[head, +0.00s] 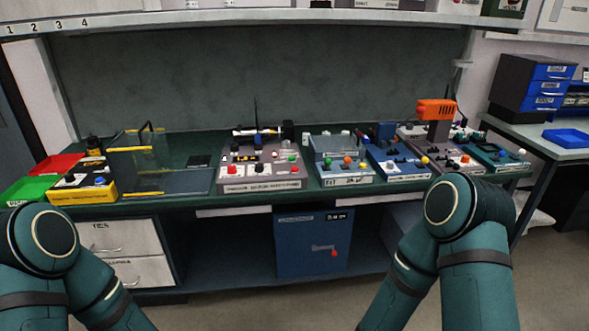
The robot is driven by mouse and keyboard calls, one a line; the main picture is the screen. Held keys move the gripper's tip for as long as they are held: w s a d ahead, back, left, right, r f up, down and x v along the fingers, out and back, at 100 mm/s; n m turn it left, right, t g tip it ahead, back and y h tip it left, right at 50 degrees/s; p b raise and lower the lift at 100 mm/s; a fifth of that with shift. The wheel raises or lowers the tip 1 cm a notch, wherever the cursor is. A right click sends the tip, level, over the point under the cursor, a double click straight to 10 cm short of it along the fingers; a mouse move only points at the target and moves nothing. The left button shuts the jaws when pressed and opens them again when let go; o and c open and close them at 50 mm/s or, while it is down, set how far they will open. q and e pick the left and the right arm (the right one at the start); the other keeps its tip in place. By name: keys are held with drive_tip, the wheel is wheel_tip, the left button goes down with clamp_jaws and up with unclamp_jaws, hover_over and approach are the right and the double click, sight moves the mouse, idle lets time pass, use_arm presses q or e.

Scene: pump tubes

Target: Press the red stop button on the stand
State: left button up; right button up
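A grey stand (261,184) with a labelled front edge sits on the green bench top, near the middle of the head view. A red button (232,170) is at the left of its sloped front panel. White, green and smaller red controls sit further right on the same panel. The lettering is too small to read surely, so I cannot confirm which red control is the stop button. Only links of my two arms show at the lower left and lower right. Both grippers are out of view, and nothing of mine is near the stand.
Left of the stand are a clear-walled box with yellow edges (139,163), a yellow device (82,190), and red (57,164) and green (32,189) trays. Blue-grey device boxes (347,180) and an orange-topped device (436,110) stand right. A shelf (270,18) overhangs the bench.

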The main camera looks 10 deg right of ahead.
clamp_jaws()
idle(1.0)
